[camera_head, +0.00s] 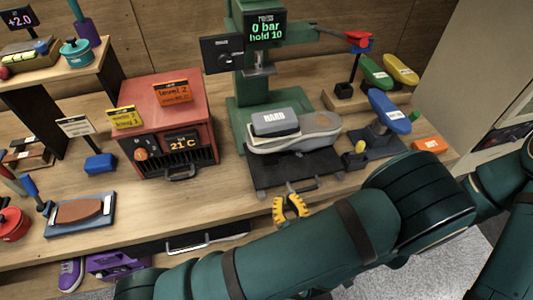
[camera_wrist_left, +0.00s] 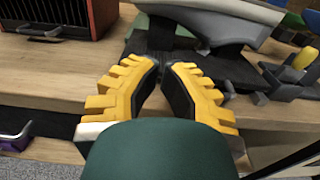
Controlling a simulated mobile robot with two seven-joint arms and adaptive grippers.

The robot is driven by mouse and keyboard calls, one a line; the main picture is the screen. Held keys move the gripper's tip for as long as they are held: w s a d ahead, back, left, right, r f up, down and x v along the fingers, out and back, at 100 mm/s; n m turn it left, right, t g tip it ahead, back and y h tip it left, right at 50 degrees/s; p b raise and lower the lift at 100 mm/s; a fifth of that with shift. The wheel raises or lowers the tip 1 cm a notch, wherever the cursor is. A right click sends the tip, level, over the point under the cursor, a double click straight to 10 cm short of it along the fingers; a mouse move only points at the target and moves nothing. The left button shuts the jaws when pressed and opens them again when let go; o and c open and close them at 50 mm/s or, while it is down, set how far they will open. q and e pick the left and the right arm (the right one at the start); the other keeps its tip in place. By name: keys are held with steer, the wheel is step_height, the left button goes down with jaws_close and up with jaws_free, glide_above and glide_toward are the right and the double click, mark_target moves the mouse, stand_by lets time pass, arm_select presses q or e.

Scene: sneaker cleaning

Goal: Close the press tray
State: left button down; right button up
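The press tray (camera_head: 272,181) is a dark flat plate reaching forward from under the green press (camera_head: 241,100). It carries a grey-soled shoe (camera_head: 324,133) and a grey block marked HARD (camera_head: 280,122). A small grey handle (camera_head: 304,187) sits at the tray's front edge. My left gripper (camera_head: 290,196) has yellow, ribbed fingers just in front of this edge, close to the handle. In the left wrist view, its fingers (camera_wrist_left: 163,64) look partly apart with black pads facing each other. They hide part of the tray's front, and contact with the handle is unclear. My right gripper is not in view.
A red heater box (camera_head: 167,126) stands left of the press. A blue shoe insert on a stand (camera_head: 389,110) is to the right, with an orange block (camera_head: 429,145) nearby. A board with a brown sole (camera_head: 80,214) lies at left.

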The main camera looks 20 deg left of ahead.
mark_target(270, 156)
arm_select(q)
steer(key=x, duration=1.3)
steer(key=shift+w+a, duration=0.2)
steer(key=shift+w, duration=0.05)
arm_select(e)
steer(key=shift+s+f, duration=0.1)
arm_select(q)
steer(key=x, duration=0.7)
steer(key=shift+s, duration=0.1)
steer(key=x, duration=0.8)
steer(key=shift+w+a+p, duration=0.3)
steer(key=shift+w+a, duration=0.25)
steer(key=shift+w, duration=0.15)
steer(key=shift+r, duration=0.1)
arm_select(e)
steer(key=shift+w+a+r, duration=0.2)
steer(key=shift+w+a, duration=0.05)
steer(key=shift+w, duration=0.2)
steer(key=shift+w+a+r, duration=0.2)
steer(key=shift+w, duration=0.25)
arm_select(q)
steer(key=shift+d, duration=0.1)
